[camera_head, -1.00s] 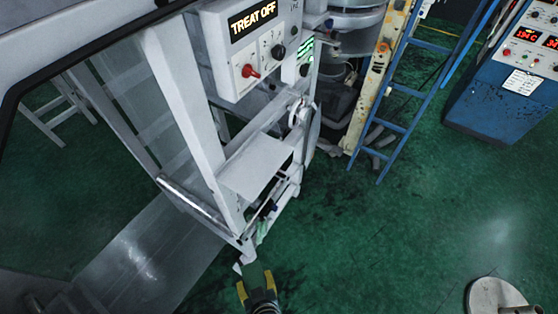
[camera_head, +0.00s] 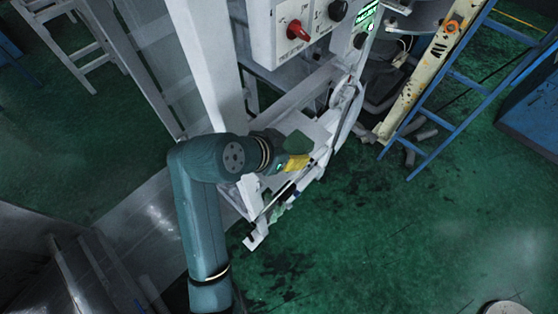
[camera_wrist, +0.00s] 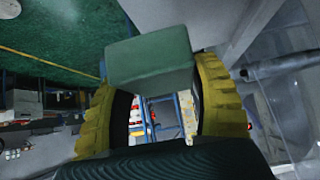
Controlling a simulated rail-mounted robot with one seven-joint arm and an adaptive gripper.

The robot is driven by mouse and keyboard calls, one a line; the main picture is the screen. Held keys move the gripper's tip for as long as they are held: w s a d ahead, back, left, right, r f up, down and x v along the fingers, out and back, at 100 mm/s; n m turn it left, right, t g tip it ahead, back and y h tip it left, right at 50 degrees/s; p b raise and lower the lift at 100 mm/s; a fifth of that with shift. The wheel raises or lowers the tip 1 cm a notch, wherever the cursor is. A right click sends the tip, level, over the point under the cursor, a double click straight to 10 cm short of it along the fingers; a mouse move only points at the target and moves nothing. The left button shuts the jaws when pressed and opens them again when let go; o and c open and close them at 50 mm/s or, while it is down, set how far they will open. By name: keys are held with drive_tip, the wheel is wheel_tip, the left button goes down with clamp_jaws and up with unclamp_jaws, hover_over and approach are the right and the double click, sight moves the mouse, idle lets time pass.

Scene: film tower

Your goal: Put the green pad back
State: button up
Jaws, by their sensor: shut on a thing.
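The green pad (camera_wrist: 150,57) is a block-shaped piece between the two yellow fingers of my gripper (camera_wrist: 155,95) in the wrist view. My gripper is shut on it. In the head view the pad (camera_head: 299,142) shows as a small green patch at the tips of my gripper (camera_head: 297,160). My gripper is at the white machine frame (camera_head: 205,70), in front of a light grey shelf or plate (camera_head: 318,128). My arm hides part of that plate. I cannot tell whether the pad touches the plate.
A control box (camera_head: 290,30) with a red knob (camera_head: 297,29) stands above my gripper. A blue ladder (camera_head: 455,90) and a yellowish post (camera_head: 425,70) are to the right. Green floor (camera_head: 400,240) is open at the lower right.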

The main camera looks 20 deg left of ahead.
drive_tip(key=a+r, duration=0.4)
drive_tip(key=shift+n, duration=0.3)
drive_tip(key=f, duration=0.3)
drive_tip(key=f+p, duration=0.1)
drive_tip(key=f, duration=0.2)
drive_tip(key=w+f, duration=0.1)
drive_tip(key=f, duration=0.2)
drive_tip(key=shift+d+f+p, duration=0.25)
drive_tip(key=shift+f+p, duration=0.05)
drive_tip(key=shift+f, duration=0.05)
drive_tip(key=shift+s+f, duration=0.1)
drive_tip(key=o, duration=1.1)
